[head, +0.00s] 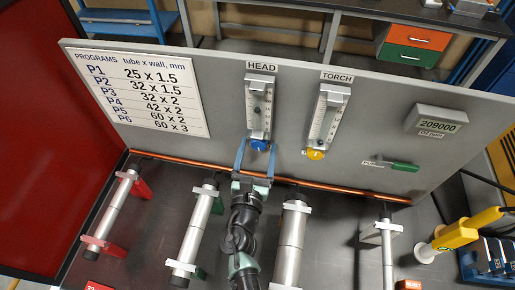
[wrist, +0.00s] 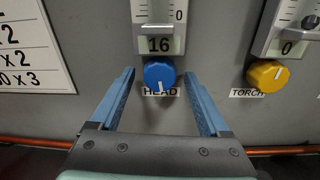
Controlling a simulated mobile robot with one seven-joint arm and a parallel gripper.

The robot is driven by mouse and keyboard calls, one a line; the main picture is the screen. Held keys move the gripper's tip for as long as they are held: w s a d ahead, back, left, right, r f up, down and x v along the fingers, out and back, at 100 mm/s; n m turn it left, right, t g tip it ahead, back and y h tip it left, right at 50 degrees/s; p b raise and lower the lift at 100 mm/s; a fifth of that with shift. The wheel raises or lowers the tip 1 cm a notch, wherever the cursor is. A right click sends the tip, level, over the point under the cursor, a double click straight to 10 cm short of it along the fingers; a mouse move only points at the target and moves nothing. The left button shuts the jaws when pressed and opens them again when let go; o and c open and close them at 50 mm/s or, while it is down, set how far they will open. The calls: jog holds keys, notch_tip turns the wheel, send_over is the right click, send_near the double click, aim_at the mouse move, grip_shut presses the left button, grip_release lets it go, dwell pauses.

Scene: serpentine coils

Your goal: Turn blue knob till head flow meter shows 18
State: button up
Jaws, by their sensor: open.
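The blue knob (wrist: 160,76) sits under the head flow meter (wrist: 158,38) on the grey panel, above a HEAD label. Its white mark points down. The meter's display reads 16. In the head view the blue knob (head: 258,146) shows at the foot of the head flow meter (head: 259,105). My gripper (wrist: 160,88) is open, with one blue finger to each side of the knob and slightly below it in the wrist view. Its fingers appear apart from the knob. In the head view my gripper (head: 257,150) reaches up to the knob.
The torch flow meter (head: 324,117) with a yellow knob (wrist: 267,73) stands to the right; its display reads 0. A copper pipe (head: 325,186) runs along the panel's foot. Several grey cylinders lie in front. A green-handled lever (head: 404,167) is further right.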

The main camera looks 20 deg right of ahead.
grip_shut()
jog(key=m+b, duration=0.2)
jog(key=b, duration=0.1)
jog(key=shift+a+f, duration=0.1)
jog(key=shift+f, duration=0.2)
jog(key=shift+r+m+b, duration=0.1)
jog(key=shift+m+b, duration=0.6)
jog(key=shift+m, duration=0.4)
jog(key=shift+r+m, duration=0.2)
jog(key=shift+m, duration=0.1)
grip_release()
